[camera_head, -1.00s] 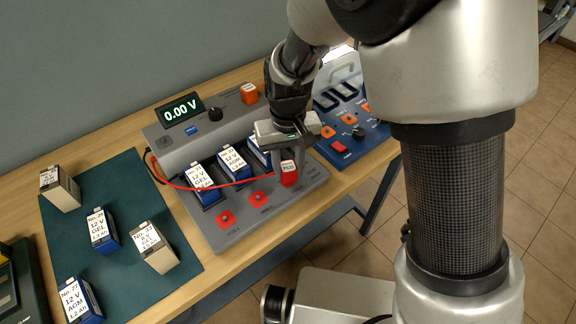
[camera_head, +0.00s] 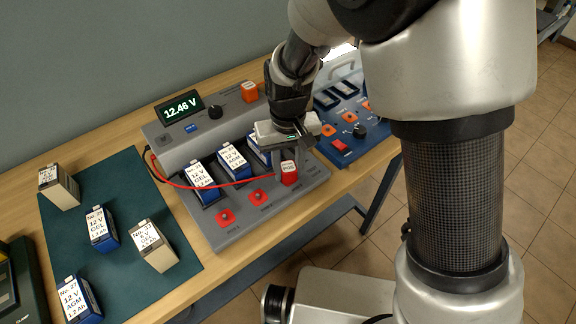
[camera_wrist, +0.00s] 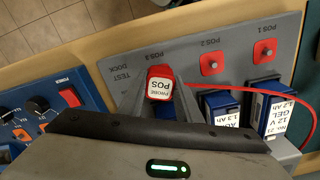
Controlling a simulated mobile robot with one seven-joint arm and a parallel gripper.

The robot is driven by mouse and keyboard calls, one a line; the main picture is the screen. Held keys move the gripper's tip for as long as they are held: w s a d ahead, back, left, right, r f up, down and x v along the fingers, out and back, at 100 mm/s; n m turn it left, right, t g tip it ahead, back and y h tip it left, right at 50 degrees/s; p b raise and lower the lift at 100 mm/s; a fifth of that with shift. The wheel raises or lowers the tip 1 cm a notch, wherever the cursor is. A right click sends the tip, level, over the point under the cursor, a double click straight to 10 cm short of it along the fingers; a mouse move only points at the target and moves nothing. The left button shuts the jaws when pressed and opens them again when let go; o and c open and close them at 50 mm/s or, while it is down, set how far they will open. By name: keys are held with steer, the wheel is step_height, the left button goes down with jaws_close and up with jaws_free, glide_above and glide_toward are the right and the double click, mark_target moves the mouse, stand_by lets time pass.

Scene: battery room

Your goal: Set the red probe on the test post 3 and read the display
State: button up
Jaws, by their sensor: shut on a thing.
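My gripper (camera_head: 287,158) is shut on the red probe (camera_head: 289,173), a red block with a white label marked POS and a red cable. In the wrist view the probe (camera_wrist: 160,85) is upright between the fingers at the POS 3 place of the grey test dock (camera_wrist: 128,92). The post under it is hidden. The display (camera_head: 180,109) on the dock reads 12.46 V. Two other red posts, POS 2 (camera_wrist: 211,63) and POS 1 (camera_wrist: 264,47), are bare. Batteries (camera_head: 201,183) sit in the dock; the third is partly hidden by my gripper.
A green mat (camera_head: 125,243) on the left holds several loose batteries. A blue panel (camera_head: 345,125) with switches and a knob stands right of the dock. An orange block (camera_head: 249,92) sits at the dock's back. The red cable (camera_head: 215,187) runs across the dock's batteries.

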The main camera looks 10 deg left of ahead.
mark_target(288, 166)
steer(key=shift+f, duration=0.25)
steer(key=o, duration=0.8)
steer(key=shift+r, duration=0.1)
step_height(288, 166, up, 11)
steer(key=p, duration=0.8)
